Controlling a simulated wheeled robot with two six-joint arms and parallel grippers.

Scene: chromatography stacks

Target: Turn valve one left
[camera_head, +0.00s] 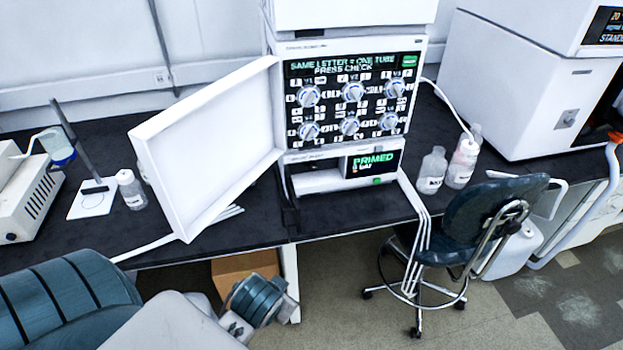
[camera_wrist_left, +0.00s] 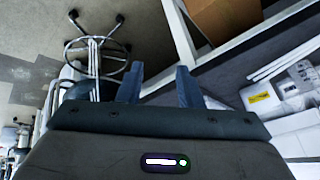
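The chromatography unit's dark valve panel (camera_head: 352,99) faces me in the head view, with two rows of white knobs. The top-left knob (camera_head: 308,95), under a small label that seems to read V1, is probably valve one; its exact pointer direction is too small to tell. The screen above reads "SAME LETTER = ONE TUBE, PRESS CHECK". My left gripper (camera_wrist_left: 157,86) shows two separated fingers with nothing between them in the left wrist view. It is low, away from the panel, and its fingertips cannot be made out in the head view. My right gripper is not in view.
A white door (camera_head: 208,145) stands open left of the panel, jutting over the black bench (camera_head: 345,208). Bottles (camera_head: 432,170) stand to the right. A stool (camera_head: 480,225) stands in front at right. A cardboard box (camera_head: 245,268) is under the bench.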

